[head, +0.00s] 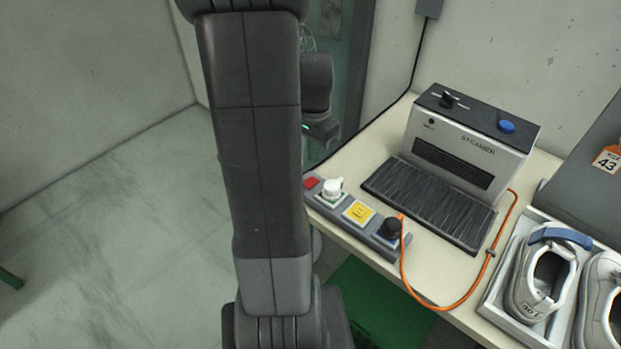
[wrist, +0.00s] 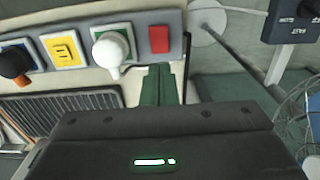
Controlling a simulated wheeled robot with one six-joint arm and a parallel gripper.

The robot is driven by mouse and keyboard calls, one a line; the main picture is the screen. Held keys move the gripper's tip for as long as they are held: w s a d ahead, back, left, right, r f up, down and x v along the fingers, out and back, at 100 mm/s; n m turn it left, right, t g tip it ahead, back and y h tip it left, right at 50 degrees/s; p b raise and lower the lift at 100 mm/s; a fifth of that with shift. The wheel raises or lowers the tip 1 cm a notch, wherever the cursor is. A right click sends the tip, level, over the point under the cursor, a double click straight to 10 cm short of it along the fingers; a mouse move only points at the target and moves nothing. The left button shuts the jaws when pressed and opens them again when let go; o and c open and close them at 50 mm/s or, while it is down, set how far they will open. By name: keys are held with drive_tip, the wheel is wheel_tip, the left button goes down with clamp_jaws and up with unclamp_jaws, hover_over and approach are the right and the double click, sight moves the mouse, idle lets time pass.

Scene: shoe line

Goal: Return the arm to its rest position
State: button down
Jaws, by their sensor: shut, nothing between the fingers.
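My arm (head: 255,160) stands upright through the middle of the head view. My wrist shows behind it, beside the table's left end; the fingers cannot be made out there. In the wrist view my gripper (wrist: 159,84) has its two green fingers together, shut and empty. The fingertips point towards the control strip (wrist: 195,22), between the white knob (wrist: 112,46) and the red button (wrist: 159,39). I cannot tell how far apart they are from the strip.
The table (head: 355,150) bears a steamer (head: 465,145), a black ribbed pad (head: 430,203), an orange cable (head: 403,262) and a tray (head: 490,300) with grey shoes (head: 541,285). A grey box (head: 590,190) is at right. Open floor (head: 120,230) lies left of my arm.

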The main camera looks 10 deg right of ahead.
sight(313, 181)
wheel_tip(313, 181, down, 7)
drive_tip(key=b, duration=0.6)
drive_tip(key=shift+r+p, duration=0.15)
drive_tip(key=shift+p, duration=0.15)
wheel_tip(313, 181, up, 8)
drive_tip(key=p, duration=0.6)
drive_tip(key=shift+r, duration=0.25)
idle(1.1)
idle(0.4)
